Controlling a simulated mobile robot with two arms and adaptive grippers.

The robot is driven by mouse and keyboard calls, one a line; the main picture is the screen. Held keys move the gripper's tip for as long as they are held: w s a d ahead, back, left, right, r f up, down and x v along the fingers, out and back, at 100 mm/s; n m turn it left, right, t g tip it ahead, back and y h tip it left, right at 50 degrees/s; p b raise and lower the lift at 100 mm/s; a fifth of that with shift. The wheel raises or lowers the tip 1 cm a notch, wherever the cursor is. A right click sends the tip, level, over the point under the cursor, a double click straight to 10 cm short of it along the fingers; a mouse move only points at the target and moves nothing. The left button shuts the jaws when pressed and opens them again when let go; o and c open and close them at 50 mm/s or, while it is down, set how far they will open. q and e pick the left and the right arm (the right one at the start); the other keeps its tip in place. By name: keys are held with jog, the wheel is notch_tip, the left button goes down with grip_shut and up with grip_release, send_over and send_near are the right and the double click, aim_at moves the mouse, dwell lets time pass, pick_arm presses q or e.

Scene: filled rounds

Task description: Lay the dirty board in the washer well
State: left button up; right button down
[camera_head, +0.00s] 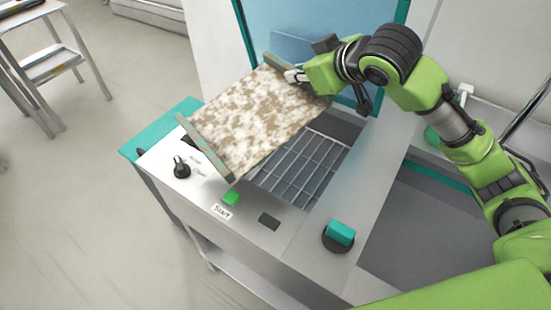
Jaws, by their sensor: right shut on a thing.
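The dirty board (255,118) is a flat rectangle with brown and white blotches and a grey-green strip along two opposite ends. My right gripper (297,76) is shut on its far right end strip. The board is tilted, above the washer well (305,165), and covers the well's left part. The well shows a wire grid floor on its right side. Whether the board touches the rim is hard to tell. My left gripper is not in view.
The washer's front panel has a black knob (181,167), a green Start button (231,198) and a teal knob (341,233). A raised blue pane (310,22) stands behind the well. A sink (425,225) lies to the right. A stepped stand (50,65) is at far left.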

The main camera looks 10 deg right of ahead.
jog(key=w+d+f+n+y+b, duration=0.1)
jog(key=w+f+n+y+b, duration=0.1)
jog(key=w+n, duration=0.45)
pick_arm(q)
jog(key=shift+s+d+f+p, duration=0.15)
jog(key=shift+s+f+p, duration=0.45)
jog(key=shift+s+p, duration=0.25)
pick_arm(e)
jog(key=w+d+f+m, duration=0.1)
jog(key=w+f, duration=0.1)
jog(key=f, duration=0.5)
jog(key=w+d+f, duration=0.2)
jog(key=f, duration=0.5)
jog(key=shift+f+m, duration=0.25)
jog(key=shift+m, duration=0.1)
jog(key=shift+w+d, duration=0.1)
